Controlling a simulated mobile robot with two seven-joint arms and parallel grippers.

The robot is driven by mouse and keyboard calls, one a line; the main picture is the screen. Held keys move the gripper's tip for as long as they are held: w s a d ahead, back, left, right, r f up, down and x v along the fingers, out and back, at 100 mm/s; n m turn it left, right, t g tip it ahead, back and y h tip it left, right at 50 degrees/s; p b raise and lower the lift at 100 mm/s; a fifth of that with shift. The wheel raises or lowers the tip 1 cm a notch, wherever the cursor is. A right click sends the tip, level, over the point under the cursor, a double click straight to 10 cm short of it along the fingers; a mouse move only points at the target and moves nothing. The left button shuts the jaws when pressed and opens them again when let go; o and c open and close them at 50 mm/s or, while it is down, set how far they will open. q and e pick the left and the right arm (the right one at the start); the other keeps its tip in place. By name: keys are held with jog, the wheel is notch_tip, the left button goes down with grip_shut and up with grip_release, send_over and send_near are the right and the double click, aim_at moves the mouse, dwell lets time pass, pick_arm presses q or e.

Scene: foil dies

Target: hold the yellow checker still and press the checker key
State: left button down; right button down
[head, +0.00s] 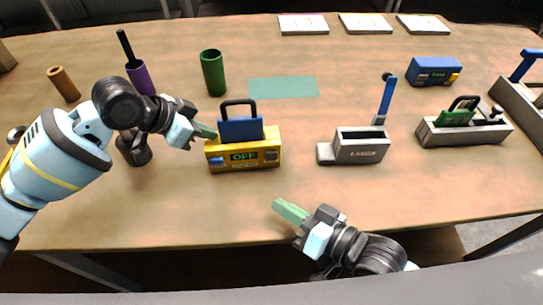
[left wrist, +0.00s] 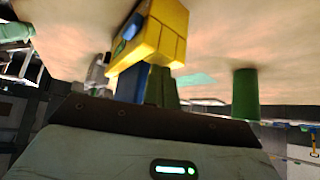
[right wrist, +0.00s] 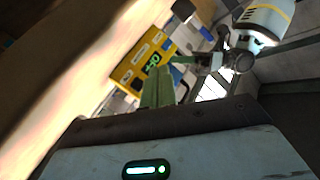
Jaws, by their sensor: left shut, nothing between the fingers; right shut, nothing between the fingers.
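The yellow checker (head: 243,166) stands on the table, left of centre, with a green OFF display and small blue parts at both ends of its front. I cannot tell which part is the key. A blue block with a black handle (head: 241,130) sits upright at its top. My left gripper (head: 208,131) is shut and empty at the checker's upper left; whether it touches is unclear. The left wrist view shows the checker (left wrist: 165,35) close by. My right gripper (head: 279,206) is shut, apart from the checker, in front and to its right. The right wrist view shows the checker (right wrist: 140,72) beyond its fingers.
A green cylinder (head: 212,72) and purple cylinder (head: 141,78) stand behind left. A grey box (head: 360,148), grey tray (head: 465,134) and blue box (head: 434,71) are at the right. A flat teal patch (head: 284,88) lies behind. The table front between checker and right gripper is clear.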

pick_arm(q)
jog(key=shift+s+f, duration=0.15)
jog(key=shift+f, duration=0.2)
pick_arm(e)
jog(key=shift+w+a, duration=0.2)
jog(key=shift+w, duration=4.05)
jog(key=shift+w, duration=0.15)
jog(key=shift+w, duration=0.35)
jog(key=shift+w, duration=0.5)
jog(key=shift+s, duration=0.95)
jog(key=shift+s+d, duration=0.2)
jog(key=shift+s, duration=2.85)
